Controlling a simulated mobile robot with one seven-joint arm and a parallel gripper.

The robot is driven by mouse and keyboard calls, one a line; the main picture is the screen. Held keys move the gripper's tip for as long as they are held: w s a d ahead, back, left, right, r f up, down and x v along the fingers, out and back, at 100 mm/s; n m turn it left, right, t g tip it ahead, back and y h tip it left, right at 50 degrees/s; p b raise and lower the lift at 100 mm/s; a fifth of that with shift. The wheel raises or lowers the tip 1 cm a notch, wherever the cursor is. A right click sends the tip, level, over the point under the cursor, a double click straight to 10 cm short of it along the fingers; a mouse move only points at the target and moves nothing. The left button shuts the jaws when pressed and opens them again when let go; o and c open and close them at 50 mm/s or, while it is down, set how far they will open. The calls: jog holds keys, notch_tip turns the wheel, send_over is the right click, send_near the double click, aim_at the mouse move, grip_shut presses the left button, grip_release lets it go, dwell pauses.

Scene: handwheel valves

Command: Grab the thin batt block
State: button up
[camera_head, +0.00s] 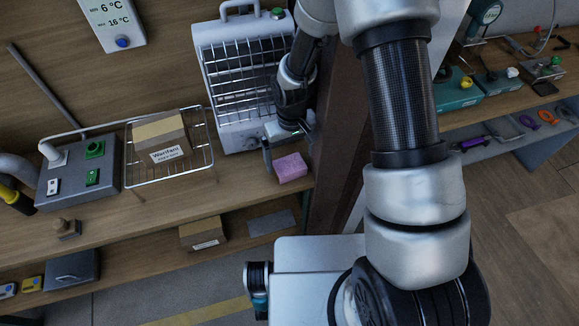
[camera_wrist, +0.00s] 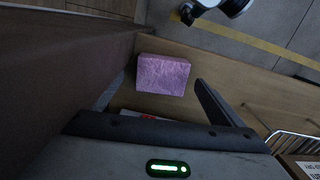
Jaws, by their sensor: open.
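The batt block is a small pink-purple block (camera_head: 290,167) on the wooden shelf top near its front edge, just right of the wire rack. In the wrist view the block (camera_wrist: 163,75) lies ahead between the finger directions, with its top fully visible. My gripper (camera_head: 287,147) is open, pointing down at the block from the heater side. One finger is at the block's left and the other is behind it to the right in the head view. I see no clear contact with the block.
A wire rack (camera_head: 194,178) holding a cardboard box (camera_head: 160,138) stands to the left. A white grille heater (camera_head: 228,70) stands close behind my gripper. A dark wooden post (camera_head: 338,130) rises just right of the block. A grey switch box (camera_head: 82,175) is far left.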

aim_at(289, 164)
jog(key=f, duration=0.4)
jog(key=shift+w+a+f, duration=0.1)
jog(key=shift+a+f, duration=0.1)
jog(key=shift+a, duration=0.05)
jog(key=shift+c, duration=0.4)
jog(key=c, duration=1.1)
jog(key=shift+o, duration=0.2)
jog(key=shift+r, duration=0.1)
